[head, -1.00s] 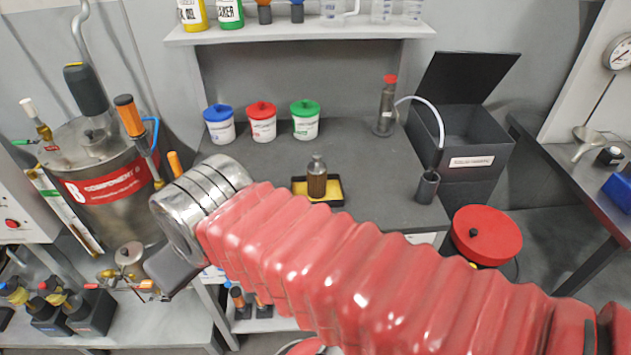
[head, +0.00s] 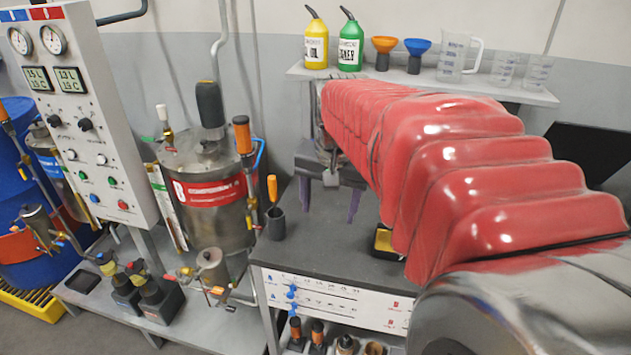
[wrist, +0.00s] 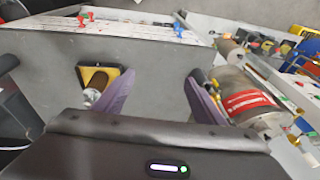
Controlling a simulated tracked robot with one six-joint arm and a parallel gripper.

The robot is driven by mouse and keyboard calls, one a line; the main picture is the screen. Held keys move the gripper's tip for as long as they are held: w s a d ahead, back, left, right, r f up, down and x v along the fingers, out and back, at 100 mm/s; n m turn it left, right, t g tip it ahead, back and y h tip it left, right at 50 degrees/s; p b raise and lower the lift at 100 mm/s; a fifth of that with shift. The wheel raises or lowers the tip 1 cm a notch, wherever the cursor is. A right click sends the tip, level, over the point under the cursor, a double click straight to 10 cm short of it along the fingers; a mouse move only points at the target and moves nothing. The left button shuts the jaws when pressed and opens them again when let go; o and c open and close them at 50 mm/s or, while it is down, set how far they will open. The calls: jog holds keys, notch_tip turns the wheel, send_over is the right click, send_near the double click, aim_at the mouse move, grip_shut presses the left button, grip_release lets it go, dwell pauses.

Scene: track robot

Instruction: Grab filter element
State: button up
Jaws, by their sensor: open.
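In the wrist view a small brown cylinder with a pale metal top (wrist: 92,95) stands on a yellow, black-rimmed tray (wrist: 112,71) on the grey workbench. I cannot tell for sure whether it is the filter element. In the head view my red-sleeved arm hides the cylinder, and only a corner of the yellow tray (head: 384,241) shows. My gripper (head: 330,203) hangs over the bench left of the tray. In the wrist view my gripper (wrist: 161,76) has its purple fingers spread, with nothing between them; the cylinder is just outside the left finger.
A steel tank with a red label (head: 205,190) stands left of the bench. A black cup with an orange-handled tool (head: 275,222) is on the bench's left edge. A shelf (head: 430,82) with bottles, funnels and jugs runs above. The bench between cup and tray looks clear.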

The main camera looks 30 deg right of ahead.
jog(key=d+f+m+g, duration=0.1)
jog(key=d+f+m, duration=0.1)
jog(key=d, duration=0.6)
jog(key=s+d+f+m, duration=0.1)
jog(key=d+m, duration=0.3)
jog(key=d, duration=0.4)
jog(key=s+d+f+m+g+y, duration=0.1)
jog(key=d+f+m, duration=0.1)
jog(key=d, duration=0.6)
jog(key=shift+d+f+m+g, duration=0.1)
jog(key=shift+f+m+g, duration=0.25)
jog(key=shift+m, duration=0.35)
jog(key=shift+s+f, duration=0.1)
jog(key=shift+f, duration=0.05)
notch_tip(320, 180, down, 8)
jog(key=shift+f, duration=0.2)
jog(key=shift+f, duration=2.6)
jog(key=shift+c, duration=0.6)
